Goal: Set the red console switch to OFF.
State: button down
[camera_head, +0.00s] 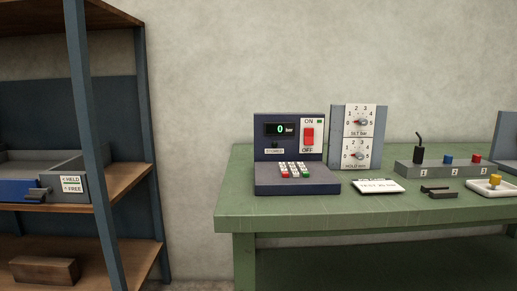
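The red console switch (308,136) is a rocker on a white plate at the right of the dark blue console's upright panel. ON is printed above it and OFF below it. A small green mark (319,121) shows beside the word ON. The picture is too small to tell which end of the rocker is pressed in. The console (262,178) stands at the left of the green table, with a display (281,129) reading 0 bar and a keypad (294,170) on its sloped base. My gripper is not in view.
A grey two-dial panel (374,150) stands right of the console on the green table (290,210). A white card (377,186), dark pieces (440,192) and a grey numbered block (404,167) lie further right. A shelf (126,178) stands left, with a floor gap between.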

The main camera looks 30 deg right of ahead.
aim_at(309, 132)
jog(key=z, duration=1.3)
